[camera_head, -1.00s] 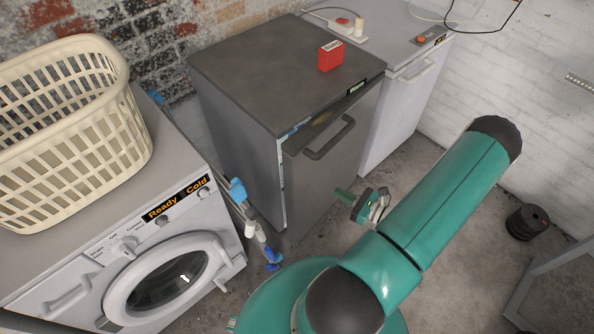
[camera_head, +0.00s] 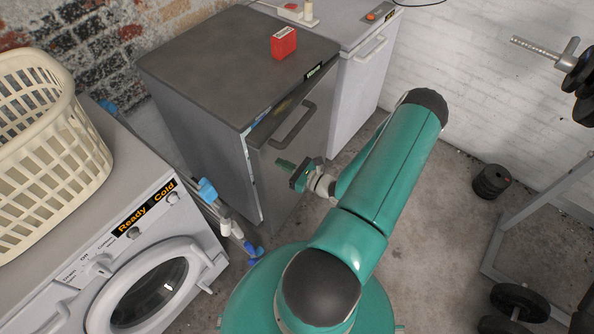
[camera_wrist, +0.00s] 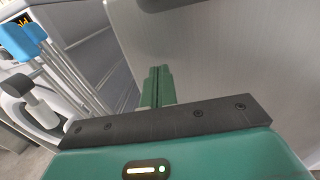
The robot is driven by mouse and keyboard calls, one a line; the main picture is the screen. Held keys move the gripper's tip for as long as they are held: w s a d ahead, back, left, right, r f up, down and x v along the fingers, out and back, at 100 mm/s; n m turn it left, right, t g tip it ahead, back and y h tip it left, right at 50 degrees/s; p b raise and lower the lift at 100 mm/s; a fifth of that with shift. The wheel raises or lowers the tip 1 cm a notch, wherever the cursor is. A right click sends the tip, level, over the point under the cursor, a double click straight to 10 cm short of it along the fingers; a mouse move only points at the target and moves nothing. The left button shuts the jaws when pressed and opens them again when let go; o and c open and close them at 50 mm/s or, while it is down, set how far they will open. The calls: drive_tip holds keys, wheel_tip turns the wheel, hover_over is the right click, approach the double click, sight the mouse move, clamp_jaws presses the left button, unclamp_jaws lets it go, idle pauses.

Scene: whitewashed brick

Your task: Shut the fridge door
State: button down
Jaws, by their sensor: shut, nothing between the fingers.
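The grey fridge (camera_head: 190,130) stands in the middle of the head view. Its door (camera_head: 268,190), with a dark bar handle (camera_head: 296,126), is slightly ajar, with a narrow gap along its left edge. My gripper (camera_head: 282,163) is shut and empty, in front of the door below the handle. In the wrist view the shut green fingers (camera_wrist: 158,85) point along the grey door face (camera_wrist: 220,60). I cannot tell whether the fingertips touch the door.
A red box (camera_head: 284,42) lies on the fridge top. A washing machine (camera_head: 140,270) with a cream basket (camera_head: 40,150) stands at left, blue-handled tools (camera_head: 215,200) between. A white cabinet (camera_head: 360,80) stands behind right.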

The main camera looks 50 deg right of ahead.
sight(270, 158)
drive_tip(key=shift+w+a, duration=0.15)
drive_tip(key=shift+w, duration=1)
drive_tip(key=w, duration=0.5)
drive_tip(key=shift+a, duration=0.35)
drive_tip(key=shift+s, duration=0.15)
